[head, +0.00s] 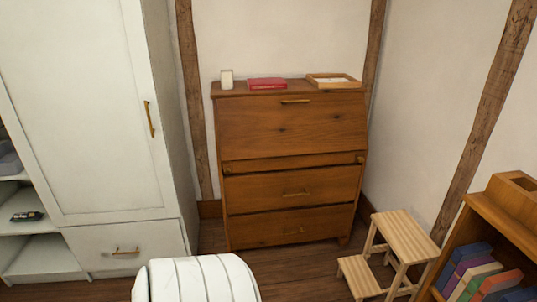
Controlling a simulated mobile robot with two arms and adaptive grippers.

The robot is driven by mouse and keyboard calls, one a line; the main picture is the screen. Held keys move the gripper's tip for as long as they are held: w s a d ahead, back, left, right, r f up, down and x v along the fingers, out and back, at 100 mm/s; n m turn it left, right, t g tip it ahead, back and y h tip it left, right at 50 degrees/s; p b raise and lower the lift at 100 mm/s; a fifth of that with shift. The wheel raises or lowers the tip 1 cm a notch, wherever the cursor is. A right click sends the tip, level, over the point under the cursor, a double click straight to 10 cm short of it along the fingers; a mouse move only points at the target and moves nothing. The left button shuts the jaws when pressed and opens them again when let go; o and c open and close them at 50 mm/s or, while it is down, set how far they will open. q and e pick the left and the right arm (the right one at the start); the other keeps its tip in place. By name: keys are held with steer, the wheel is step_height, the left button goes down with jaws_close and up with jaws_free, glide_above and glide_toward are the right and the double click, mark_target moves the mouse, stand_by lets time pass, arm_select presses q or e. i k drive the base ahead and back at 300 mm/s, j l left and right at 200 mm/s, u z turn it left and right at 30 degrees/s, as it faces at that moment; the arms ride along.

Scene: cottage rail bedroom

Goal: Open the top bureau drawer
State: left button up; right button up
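The wooden bureau (290,135) stands against the far wall, a little right of centre in the head view. Its slanted top front (270,124) has a brass handle (295,101) near the upper edge and looks shut. Below a narrow rail with small round knobs at both ends are two drawers. The top drawer (255,188) has a brass handle (295,194) and looks shut. The lower drawer (255,230) also looks shut. Neither of my grippers is in view.
A white wardrobe (85,100) stands left of the bureau. A wooden step stool (403,236) is at the bureau's right front, beside a low bookcase (505,222). A white rounded ribbed object (195,280) is at the bottom. A candle, red book and tray lie on the bureau.

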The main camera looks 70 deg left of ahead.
mark_target(250, 192)
steer(key=u, duration=2)
steer(key=i+l+u, duration=0.2)
steer(key=i+u, duration=0.25)
steer(key=i+l+u, duration=0.2)
steer(key=u, duration=0.25)
steer(key=l, duration=0.1)
